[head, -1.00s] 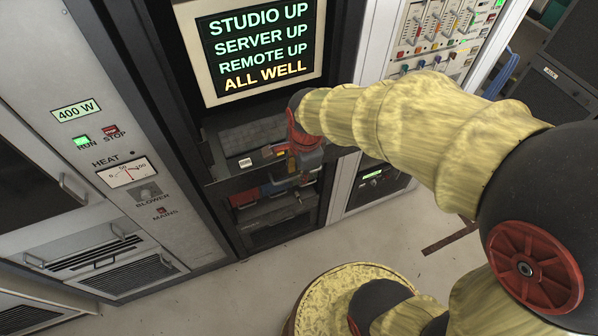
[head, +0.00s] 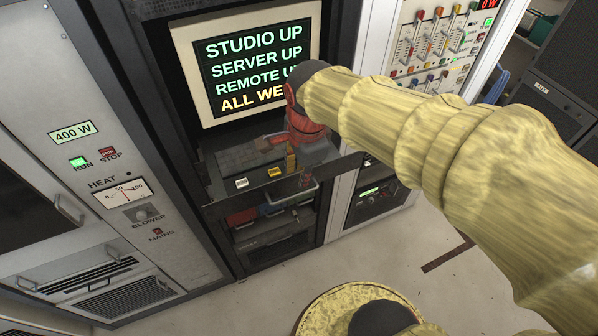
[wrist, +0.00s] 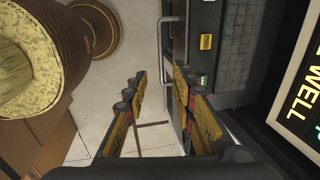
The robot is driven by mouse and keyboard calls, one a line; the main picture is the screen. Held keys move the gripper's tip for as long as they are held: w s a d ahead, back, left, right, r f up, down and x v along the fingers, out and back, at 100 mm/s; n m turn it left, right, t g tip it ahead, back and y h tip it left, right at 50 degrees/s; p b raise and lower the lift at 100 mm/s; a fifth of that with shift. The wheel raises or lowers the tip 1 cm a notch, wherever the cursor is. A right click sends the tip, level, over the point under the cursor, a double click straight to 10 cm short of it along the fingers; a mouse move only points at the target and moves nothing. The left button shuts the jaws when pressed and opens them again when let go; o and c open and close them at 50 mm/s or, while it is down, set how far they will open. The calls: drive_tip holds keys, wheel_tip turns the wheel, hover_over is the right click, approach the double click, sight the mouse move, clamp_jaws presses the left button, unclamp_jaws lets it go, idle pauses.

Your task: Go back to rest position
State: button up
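My gripper (wrist: 160,92) shows in the wrist view with its two yellow-and-black fingers spread apart and nothing between them. Pale floor and the edge of the rack show past the fingers. In the head view my gripper (head: 290,160) hangs from the red wrist, in front of the rack's keyboard shelf and below the monitor; its fingertips are small and partly hidden there. My yellow arm reaches in from the right and covers the lower right corner of the monitor's text.
The monitor (head: 247,65) reads "ALL WELL" on its last line. The keyboard shelf (head: 225,190) juts out below it. A transmitter cabinet (head: 75,105) stands at left, a slider panel (head: 440,35) at right. The floor (head: 260,290) in front is clear.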

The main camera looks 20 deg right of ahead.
idle(0.3)
drive_tip(key=s+f+n+t+b, duration=0.3)
drive_tip(key=s+f+n+b, duration=0.7)
drive_tip(key=n+b, duration=0.7)
wheel_tip(320, 180, down, 3)
drive_tip(key=shift+r+n+b, duration=0.2)
drive_tip(key=shift+n+b, duration=0.1)
drive_tip(key=shift+n, duration=0.2)
drive_tip(key=c, duration=0.3)
idle(1.4)
